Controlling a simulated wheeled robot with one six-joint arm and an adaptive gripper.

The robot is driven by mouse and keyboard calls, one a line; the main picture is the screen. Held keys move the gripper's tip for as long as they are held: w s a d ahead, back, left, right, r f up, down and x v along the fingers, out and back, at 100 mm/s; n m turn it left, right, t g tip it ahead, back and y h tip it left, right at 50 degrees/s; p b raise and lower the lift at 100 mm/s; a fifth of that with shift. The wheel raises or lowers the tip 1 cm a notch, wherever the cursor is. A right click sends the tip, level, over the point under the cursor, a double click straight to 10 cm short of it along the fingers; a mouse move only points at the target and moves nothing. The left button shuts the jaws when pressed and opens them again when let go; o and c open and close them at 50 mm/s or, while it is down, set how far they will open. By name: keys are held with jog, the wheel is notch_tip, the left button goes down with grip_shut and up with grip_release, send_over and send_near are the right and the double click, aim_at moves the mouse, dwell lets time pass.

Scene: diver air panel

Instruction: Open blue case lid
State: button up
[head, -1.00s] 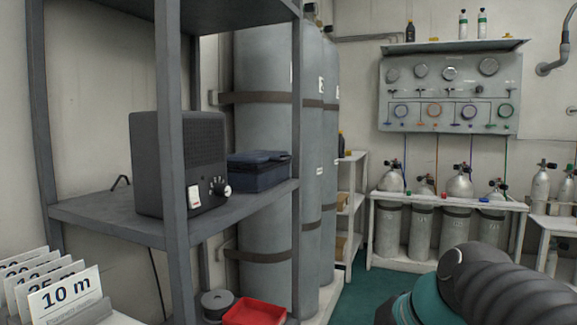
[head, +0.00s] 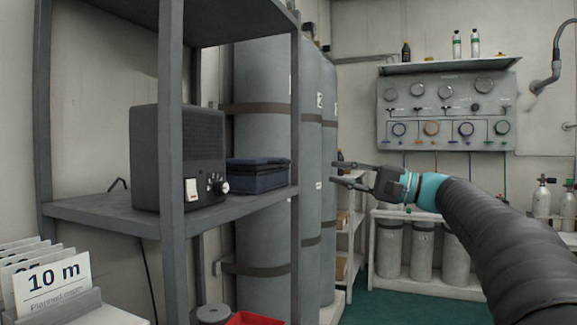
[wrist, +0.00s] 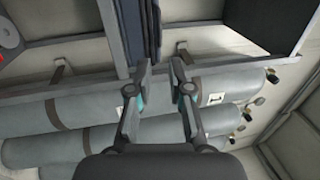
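The blue case (head: 258,176) sits on the grey shelf, right of a dark speaker box, with its lid down. In the wrist view the blue case (wrist: 146,30) shows as a dark blue strip at the top, just beyond the fingertips. My gripper (head: 348,175) is to the right of the case, outside the shelf's right post, with its fingers pointing left toward it. In the wrist view my gripper (wrist: 161,75) has its two fingers apart with nothing between them. A gap shows between the gripper and the case in the head view.
The shelf (head: 120,212) has a front post (head: 172,120) and a right post (head: 296,130). The speaker box (head: 178,150) stands left of the case. Tall grey cylinders (head: 262,75) stand behind the shelf. A red tray (head: 254,318) lies below. Depth cards (head: 50,285) are at lower left.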

aim_at(289, 162)
jog(key=x, duration=1.3)
jog(key=shift+s+p, duration=0.1)
jog(key=shift+p, duration=0.2)
grip_shut()
